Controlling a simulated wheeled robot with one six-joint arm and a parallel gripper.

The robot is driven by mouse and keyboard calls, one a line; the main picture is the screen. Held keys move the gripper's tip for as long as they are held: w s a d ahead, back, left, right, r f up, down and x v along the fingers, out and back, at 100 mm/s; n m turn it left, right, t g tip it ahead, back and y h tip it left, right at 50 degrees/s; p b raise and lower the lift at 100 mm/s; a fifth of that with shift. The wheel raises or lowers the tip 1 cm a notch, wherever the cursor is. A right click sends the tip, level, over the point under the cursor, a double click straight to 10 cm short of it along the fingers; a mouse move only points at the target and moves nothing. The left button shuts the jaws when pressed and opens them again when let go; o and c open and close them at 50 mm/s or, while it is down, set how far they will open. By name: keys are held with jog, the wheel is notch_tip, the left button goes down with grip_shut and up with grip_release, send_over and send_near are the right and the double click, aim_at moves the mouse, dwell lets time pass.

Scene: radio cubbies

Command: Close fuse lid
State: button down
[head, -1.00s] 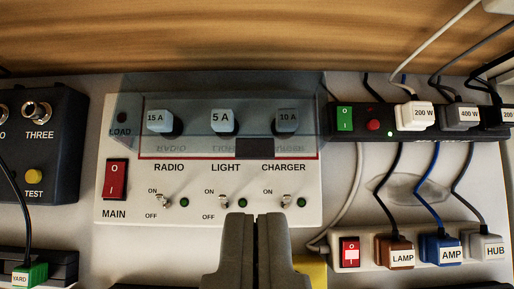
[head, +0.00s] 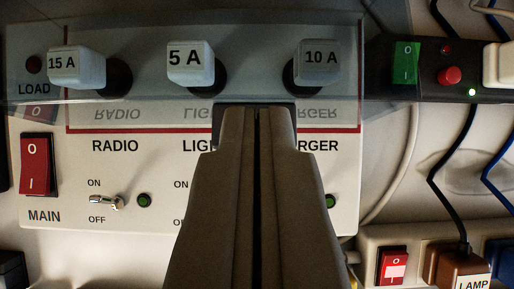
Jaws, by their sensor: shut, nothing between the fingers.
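The fuse lid (head: 140,112) is a clear, tinted panel in front of the upper part of the white fuse box (head: 75,180). Upside-down reflections of the labels show in it. Its exact tilt is hard to judge. Behind it are three white fuses: 15 A (head: 76,66), 5 A (head: 190,62) and 10 A (head: 318,62). My gripper (head: 256,110) is shut and empty. Its tips are over the lid's lower middle, where the dark tab (head: 222,113) is largely hidden. I cannot tell whether they touch. The gripper also covers parts of the LIGHT and CHARGER labels.
A red MAIN switch (head: 39,164) is at the left, and the RADIO toggle (head: 106,202) is below its label. A black power strip (head: 438,75) with a green switch adjoins on the right. A lower strip (head: 372,240) with the LAMP plug (head: 460,270) is at the lower right.

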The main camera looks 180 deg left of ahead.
jog(key=shift+s+f, duration=0.1)
jog(key=shift+f, duration=0.3)
jog(key=shift+s+f, duration=1)
jog(key=shift+f, duration=0.2)
jog(key=shift+r, duration=0.15)
